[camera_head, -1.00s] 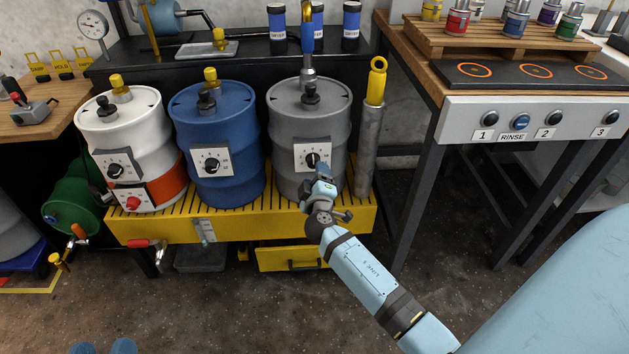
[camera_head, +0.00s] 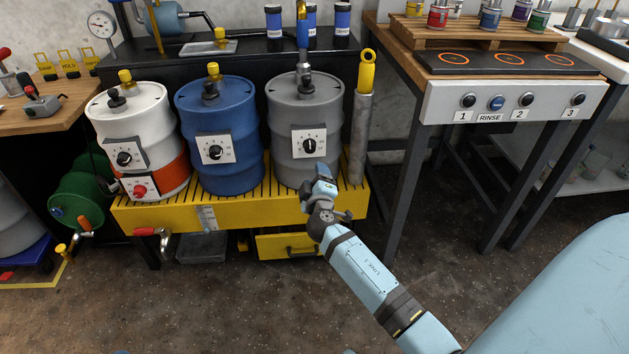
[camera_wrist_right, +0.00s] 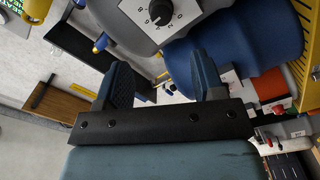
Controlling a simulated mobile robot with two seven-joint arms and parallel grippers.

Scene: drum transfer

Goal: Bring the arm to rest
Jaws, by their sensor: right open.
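My right gripper (camera_head: 318,186) is in front of the grey drum's lower part, below its dial plate, with the arm coming from the lower right. In the right wrist view its two fingers (camera_wrist_right: 160,80) stand apart with nothing between them. The grey drum (camera_head: 305,110) stands on the yellow slatted stand (camera_head: 235,215). Its dial plate (camera_head: 309,142) also shows in the right wrist view (camera_wrist_right: 160,15), beyond the fingers. In the head view a small gap to the drum cannot be judged. My left gripper is in neither view.
A blue drum (camera_head: 219,110) and a white drum (camera_head: 130,115) with an orange band stand left of the grey one. A grey cylinder with a yellow ring handle (camera_head: 367,72) stands to its right. A bench with numbered buttons (camera_head: 515,100) is at right. The floor in front is clear.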

